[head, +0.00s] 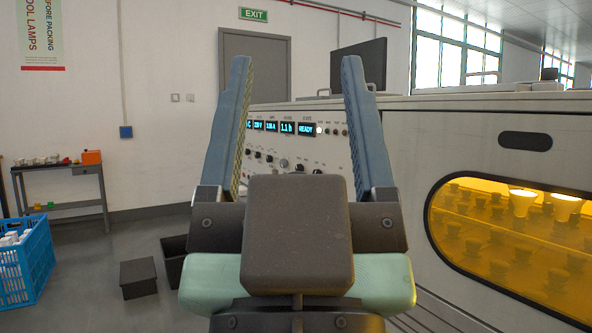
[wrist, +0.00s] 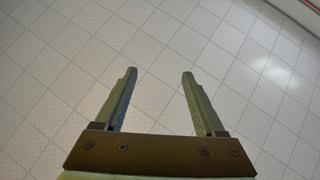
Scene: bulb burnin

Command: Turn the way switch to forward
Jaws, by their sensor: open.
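My gripper (head: 296,80) is open and empty in the head view, raised in front of the machine's control panel (head: 262,148). The panel carries lit displays (head: 288,127), one reading "READY", with several knobs and small switches (head: 284,163) below them. Which of these is the way switch I cannot tell at this size. My fingers and palm hide parts of the panel on both sides and below. In the wrist view my gripper (wrist: 158,80) is also open with nothing between the fingers, and the panel is not in that view.
An oven-like machine with an amber window (head: 520,230) stands at the right, with lit lamps inside. A blue crate (head: 25,262) and a side table (head: 62,170) are at the left. Dark boxes (head: 138,278) lie on the floor.

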